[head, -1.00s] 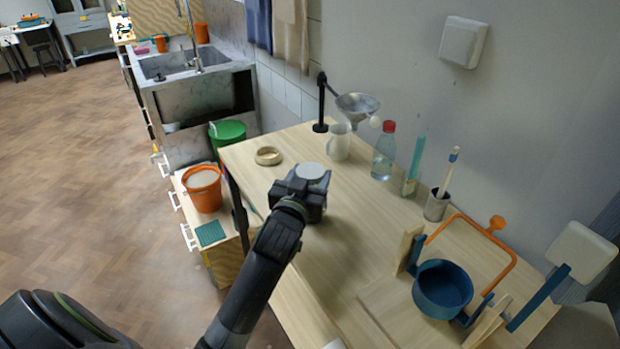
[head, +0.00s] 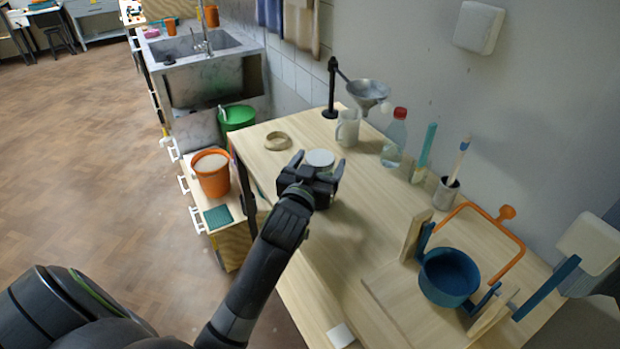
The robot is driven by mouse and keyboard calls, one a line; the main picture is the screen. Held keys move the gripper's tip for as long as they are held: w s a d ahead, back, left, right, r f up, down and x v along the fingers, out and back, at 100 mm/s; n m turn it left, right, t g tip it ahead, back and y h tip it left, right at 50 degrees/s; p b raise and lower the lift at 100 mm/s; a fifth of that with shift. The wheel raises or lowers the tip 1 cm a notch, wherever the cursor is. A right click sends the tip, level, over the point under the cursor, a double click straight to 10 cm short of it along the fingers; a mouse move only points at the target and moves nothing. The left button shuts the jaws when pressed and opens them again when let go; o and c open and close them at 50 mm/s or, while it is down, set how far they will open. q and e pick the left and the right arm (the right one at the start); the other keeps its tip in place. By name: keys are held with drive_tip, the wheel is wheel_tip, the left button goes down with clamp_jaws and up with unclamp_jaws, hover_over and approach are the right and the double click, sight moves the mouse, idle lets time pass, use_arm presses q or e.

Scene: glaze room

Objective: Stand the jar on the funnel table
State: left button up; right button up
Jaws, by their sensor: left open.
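The jar (head: 321,158) shows as a pale round lid with a little of its body below. It appears to stand upright on the pale wooden funnel table (head: 365,215). The funnel (head: 367,91) hangs on a black stand at the table's far end. My left gripper (head: 319,166) is open, with one finger on each side of the jar. The gripper body hides the jar's lower part, so I cannot tell whether the fingers touch it. My right gripper is not in view.
A shallow beige ring (head: 278,141) lies left of the jar. A blue pot (head: 448,277) is at the near right. The table's middle is clear.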

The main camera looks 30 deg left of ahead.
use_arm(q)
drive_tip(key=s+d+b, duration=0.1)
drive_tip(key=s+d, duration=0.1)
drive_tip(key=s, duration=0.9)
drive_tip(key=shift+s, duration=0.2)
drive_tip(key=shift+f, duration=0.1)
